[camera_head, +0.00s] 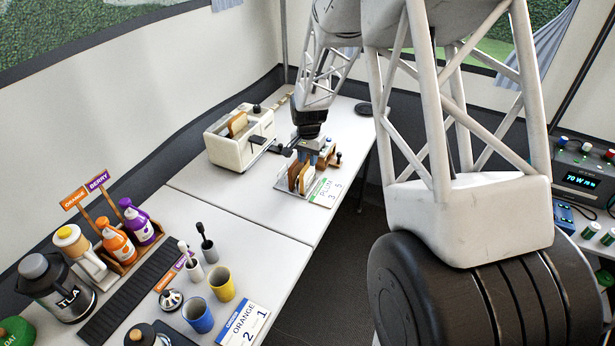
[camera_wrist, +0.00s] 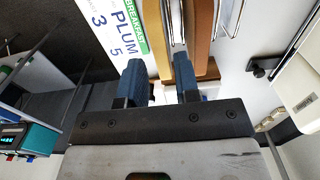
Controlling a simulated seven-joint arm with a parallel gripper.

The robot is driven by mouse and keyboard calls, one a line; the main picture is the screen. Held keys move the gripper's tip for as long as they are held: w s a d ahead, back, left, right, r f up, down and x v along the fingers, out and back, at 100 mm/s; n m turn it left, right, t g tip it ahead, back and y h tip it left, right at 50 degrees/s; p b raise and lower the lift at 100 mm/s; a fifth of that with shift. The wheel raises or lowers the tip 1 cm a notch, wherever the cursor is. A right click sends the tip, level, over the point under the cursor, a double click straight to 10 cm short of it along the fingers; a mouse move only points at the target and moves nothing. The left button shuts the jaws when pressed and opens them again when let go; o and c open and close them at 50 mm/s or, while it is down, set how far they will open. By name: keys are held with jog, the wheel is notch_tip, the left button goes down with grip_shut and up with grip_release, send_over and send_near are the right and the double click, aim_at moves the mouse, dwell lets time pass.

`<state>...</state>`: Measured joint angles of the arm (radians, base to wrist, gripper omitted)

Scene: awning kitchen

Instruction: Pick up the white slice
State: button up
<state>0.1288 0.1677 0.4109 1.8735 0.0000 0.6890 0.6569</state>
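My gripper (camera_wrist: 161,78) points down over the slice rack, its two blue fingers apart with a gap between them. In the head view my gripper (camera_head: 309,157) is at the back of the rack (camera_head: 283,188). The rack holds upright bread slices (camera_head: 300,178) with tan-brown crusts. In the wrist view a brown slice edge (camera_wrist: 200,40) stands beside the right finger, and wire rack bars show around it. I cannot clearly tell a white slice from the others; a small pale patch shows behind the fingers. Whether the fingers touch a slice is hidden.
A cream toaster (camera_head: 230,146) with a slice in it stands left of the rack. A PLUM card (camera_head: 320,192) lies in front of the rack. Bottles, cups (camera_head: 222,284) and an ORANGE card (camera_head: 243,323) occupy the nearer table. Bare tabletop (camera_head: 230,199) lies between.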

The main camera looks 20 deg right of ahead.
aim_at(308, 165)
jog(key=shift+f, duration=0.15)
jog(key=shift+a+f, duration=0.1)
jog(key=shift+f, duration=2.4)
jog(key=shift+c, duration=0.4)
jog(key=c, duration=0.4)
